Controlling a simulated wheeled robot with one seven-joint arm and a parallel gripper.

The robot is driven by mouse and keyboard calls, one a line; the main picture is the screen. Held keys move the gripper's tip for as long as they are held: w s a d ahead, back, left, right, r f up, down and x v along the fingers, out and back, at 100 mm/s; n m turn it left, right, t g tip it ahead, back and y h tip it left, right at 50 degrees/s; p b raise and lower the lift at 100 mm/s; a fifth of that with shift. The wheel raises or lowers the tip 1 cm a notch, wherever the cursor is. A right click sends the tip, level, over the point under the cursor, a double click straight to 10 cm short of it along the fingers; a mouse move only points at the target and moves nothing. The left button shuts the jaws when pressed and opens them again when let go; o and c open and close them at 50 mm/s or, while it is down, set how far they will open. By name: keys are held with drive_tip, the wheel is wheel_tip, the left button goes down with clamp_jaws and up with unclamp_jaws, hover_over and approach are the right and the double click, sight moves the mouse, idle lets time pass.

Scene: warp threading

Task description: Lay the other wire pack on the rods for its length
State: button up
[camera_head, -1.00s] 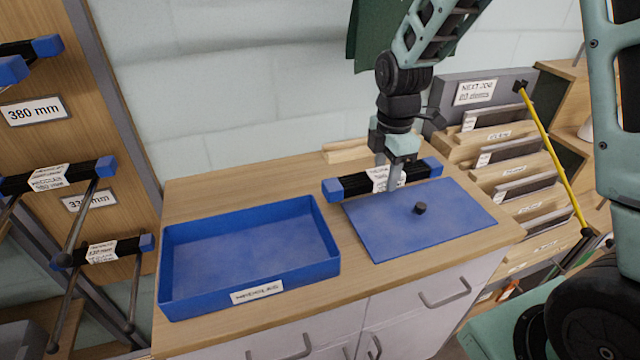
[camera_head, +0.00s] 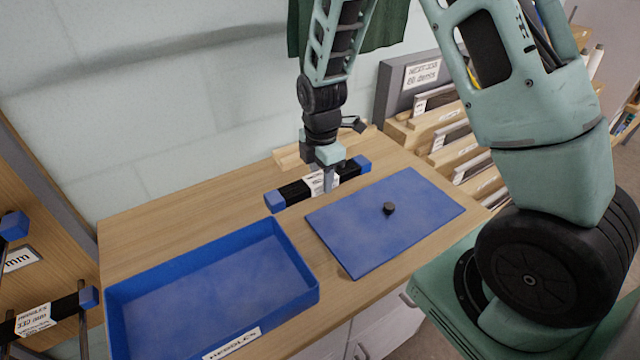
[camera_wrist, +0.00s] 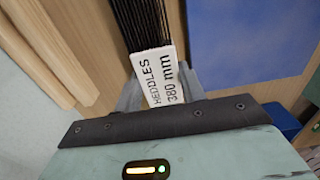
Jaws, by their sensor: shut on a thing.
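My gripper (camera_head: 329,180) is shut on a wire pack (camera_head: 293,192), a dark bundle with blue ends and a white label. The pack is beside the back left edge of the blue lid; I cannot tell whether it touches the bench. In the wrist view the pack (camera_wrist: 140,22) sits between my fingers, and its label reads "HEDDLES 380 mm". At the far left, another pack (camera_head: 66,308) labelled "HEDDLES" lies on rods (camera_head: 84,345). Above it are the blue end of a further pack (camera_head: 14,225) and a sign (camera_head: 18,260) cut off to "mm".
An open blue tray (camera_head: 295,262) labelled "HEDDLES" stands on the wooden bench (camera_head: 175,205), empty. A flat blue lid (camera_head: 350,235) with a black knob (camera_head: 389,208) lies to its right. Wooden stepped racks (camera_head: 440,135) stand at the back right.

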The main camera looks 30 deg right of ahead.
sight(321, 177)
drive_tip(key=shift+f, duration=1.4)
drive_tip(key=shift+f, duration=0.15)
drive_tip(key=o, duration=1)
